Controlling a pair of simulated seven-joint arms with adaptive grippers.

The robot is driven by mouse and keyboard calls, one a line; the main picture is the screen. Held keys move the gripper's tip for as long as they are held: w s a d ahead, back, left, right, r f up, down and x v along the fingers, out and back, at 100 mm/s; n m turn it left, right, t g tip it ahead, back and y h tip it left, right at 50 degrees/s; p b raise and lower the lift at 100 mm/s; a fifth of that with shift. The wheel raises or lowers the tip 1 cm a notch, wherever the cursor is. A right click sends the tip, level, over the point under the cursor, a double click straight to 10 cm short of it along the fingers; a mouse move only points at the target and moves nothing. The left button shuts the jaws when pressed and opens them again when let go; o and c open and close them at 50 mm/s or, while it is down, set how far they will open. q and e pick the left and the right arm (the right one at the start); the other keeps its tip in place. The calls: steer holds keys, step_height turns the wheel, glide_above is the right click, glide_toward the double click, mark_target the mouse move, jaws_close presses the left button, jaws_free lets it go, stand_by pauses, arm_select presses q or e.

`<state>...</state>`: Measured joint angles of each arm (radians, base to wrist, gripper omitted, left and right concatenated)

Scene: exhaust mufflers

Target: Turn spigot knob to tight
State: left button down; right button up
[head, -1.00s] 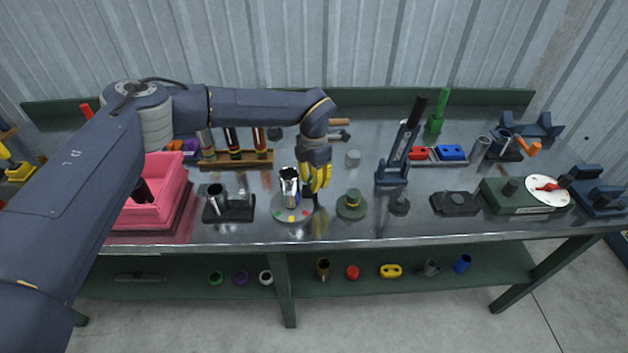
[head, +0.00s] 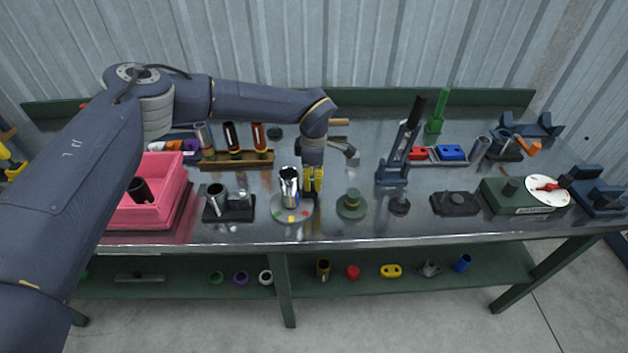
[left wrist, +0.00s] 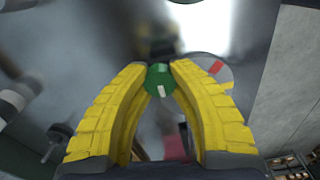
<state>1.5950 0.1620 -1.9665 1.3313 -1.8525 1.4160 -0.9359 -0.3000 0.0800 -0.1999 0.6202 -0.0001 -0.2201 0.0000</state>
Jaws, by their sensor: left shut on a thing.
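The spigot knob (left wrist: 160,78) is a small round green knob with a white pointer mark, seen in the left wrist view. My left gripper (left wrist: 160,72) has yellow fingers closed on the knob's two sides. The white mark points toward the bottom of that picture. In the head view, my left gripper (head: 312,184) points down just right of a shiny chrome cylinder (head: 289,185), and its fingers hide the knob. The cylinder stands on a round grey plate (head: 292,214) with coloured marks. A plate with a red mark (left wrist: 215,68) shows beside the knob in the wrist view.
A black fixture (head: 229,208) and a pink bin (head: 160,210) lie left. A lever tool (head: 394,170) and a white dial box (head: 530,205) stand right.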

mark_target(313, 180)
arm_select(q)
steer(key=shift+a+f, duration=0.1)
steer(key=shift+a, duration=0.05)
stand_by(0.4)
steer(key=c, duration=1)
jaws_free()
steer(key=shift+r, duration=0.2)
step_height(313, 180, up, 12)
steer(key=shift+f, duration=0.1)
